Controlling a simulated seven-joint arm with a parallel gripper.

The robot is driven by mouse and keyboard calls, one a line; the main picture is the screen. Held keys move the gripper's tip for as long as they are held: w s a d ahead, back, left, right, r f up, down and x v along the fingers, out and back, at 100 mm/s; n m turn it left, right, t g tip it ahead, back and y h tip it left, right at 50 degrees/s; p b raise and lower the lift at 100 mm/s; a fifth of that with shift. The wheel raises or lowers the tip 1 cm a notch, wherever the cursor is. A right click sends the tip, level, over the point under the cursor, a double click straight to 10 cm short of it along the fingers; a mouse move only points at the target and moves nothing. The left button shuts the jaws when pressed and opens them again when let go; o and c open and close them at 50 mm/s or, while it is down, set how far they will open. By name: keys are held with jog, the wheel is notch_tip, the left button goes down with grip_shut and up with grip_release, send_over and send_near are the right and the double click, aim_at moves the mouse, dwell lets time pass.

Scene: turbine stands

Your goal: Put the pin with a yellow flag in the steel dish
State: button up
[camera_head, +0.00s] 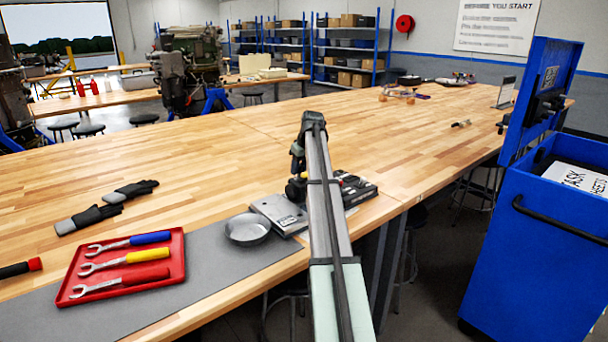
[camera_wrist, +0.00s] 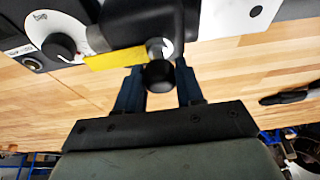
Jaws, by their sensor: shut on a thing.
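The pin (camera_wrist: 158,77) shows in the wrist view as a dark round knob between the fingertips. Its yellow flag (camera_wrist: 112,59) sticks out to the left. My gripper (camera_wrist: 159,70) is shut on the pin at its knob. A pale metal ring shows just behind the knob, against a dark rounded part of the fixture; I cannot tell how deep the pin sits there. In the head view my arm hides the pin and most of the gripper. The steel dish (camera_head: 247,230) is a shallow round bowl, left of the fixture's metal plate, and looks empty.
The fixture (camera_head: 280,213) stands at the bench's front edge. A red tray (camera_head: 176,270) with several wrenches lies on the grey mat (camera_head: 228,275) left of the dish. Gloves (camera_head: 90,217) lie behind the tray. A blue cabinet (camera_head: 530,260) stands at right.

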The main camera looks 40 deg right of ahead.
grip_shut()
jog(key=shift+r, duration=0.75)
dwell(0.4)
jog(key=shift+r, duration=1.85)
